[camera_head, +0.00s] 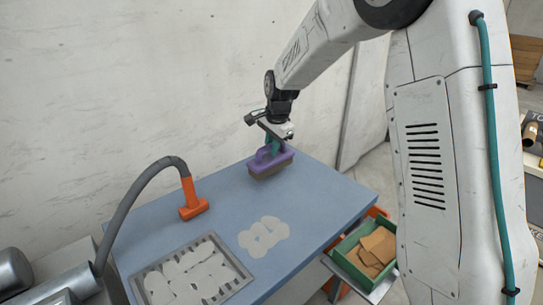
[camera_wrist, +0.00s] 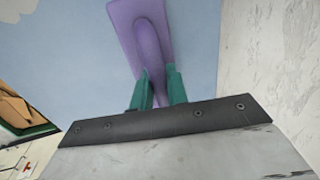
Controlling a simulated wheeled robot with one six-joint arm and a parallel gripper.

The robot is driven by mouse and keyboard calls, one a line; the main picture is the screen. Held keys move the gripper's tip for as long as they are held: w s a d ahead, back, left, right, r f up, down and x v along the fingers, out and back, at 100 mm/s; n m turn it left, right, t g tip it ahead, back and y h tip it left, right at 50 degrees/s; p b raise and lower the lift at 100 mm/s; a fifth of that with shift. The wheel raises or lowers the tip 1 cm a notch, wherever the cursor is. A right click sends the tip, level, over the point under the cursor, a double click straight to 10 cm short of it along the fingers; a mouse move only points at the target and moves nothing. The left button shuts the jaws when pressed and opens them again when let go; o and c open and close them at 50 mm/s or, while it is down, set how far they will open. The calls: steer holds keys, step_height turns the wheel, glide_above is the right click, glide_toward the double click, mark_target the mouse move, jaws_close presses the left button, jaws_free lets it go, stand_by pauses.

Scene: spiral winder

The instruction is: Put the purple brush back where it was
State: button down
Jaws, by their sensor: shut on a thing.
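The purple brush (camera_head: 270,163) has brown bristles on its underside and is at the far end of the blue table (camera_head: 320,195). My gripper (camera_head: 274,146) is shut on its handle from above. In the wrist view the purple brush (camera_wrist: 143,35) shows between the two green fingers of my gripper (camera_wrist: 158,85). The brush sits level, bristles down. I cannot tell whether the bristles touch the tabletop or are a little above it.
An orange nozzle (camera_head: 192,200) on a grey hose stands at the table's left side. Pale flat patches (camera_head: 264,236) lie mid-table, and a slotted grate (camera_head: 236,270) is in front. A green bin (camera_head: 362,250) with brown pieces is at the right edge. A wall runs behind.

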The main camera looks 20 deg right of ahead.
mark_target(276, 159)
steer(key=shift+w+f, duration=0.1)
steer(key=shift+f, duration=1.65)
steer(key=shift+f, duration=0.1)
steer(key=c, duration=1.4)
jaws_free()
step_height(276, 159, up, 12)
steer(key=s+f, duration=0.1)
steer(key=s, duration=0.1)
steer(key=s+d+r+n, duration=0.1)
steer(key=s+r+n, duration=0.1)
steer(key=s+r, duration=0.3)
steer(key=s+r+n, duration=0.2)
steer(key=s, duration=0.5)
steer(key=s+n, duration=0.3)
steer(key=s, duration=0.6)
steer(key=s+d+f+n, duration=0.1)
steer(key=s+n, duration=0.2)
steer(key=s, duration=0.7)
steer(key=s+n, duration=0.3)
steer(key=s, duration=0.6)
steer(key=shift+s+d+f+g+h, duration=0.15)
steer(key=shift+d+f+g+h, duration=0.2)
steer(key=shift+g+h, duration=0.05)
